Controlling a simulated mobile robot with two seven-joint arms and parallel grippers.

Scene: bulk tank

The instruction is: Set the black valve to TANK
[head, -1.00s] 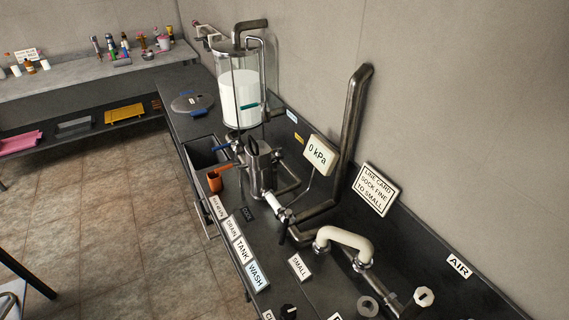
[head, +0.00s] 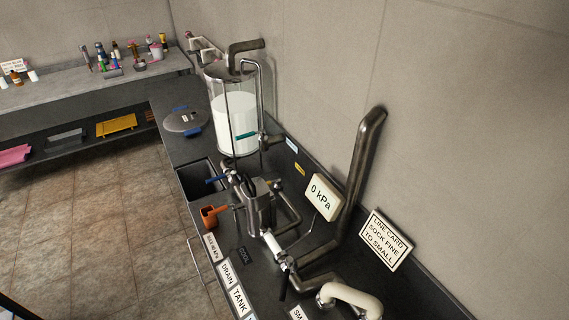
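A thin black lever (head: 284,280) hangs below the joint at the end of a short white pipe section (head: 272,245). I cannot tell for sure that it is the black valve or which label it points to. A second dark, lever-like piece (head: 246,184) sits by the top of a metal cylinder (head: 260,212). On the bench edge stand a DRAIN label (head: 227,273) and a TANK label (head: 239,301); the label past TANK is cut off by the lower edge. Neither of my grippers is in view.
A glass tank (head: 235,118) of white liquid stands behind the valves. An orange handle (head: 213,215), a blue handle (head: 217,179), a 0 kPa gauge (head: 323,197) and a curved white pipe (head: 352,296) are nearby. Tiled floor (head: 110,220) lies open at left.

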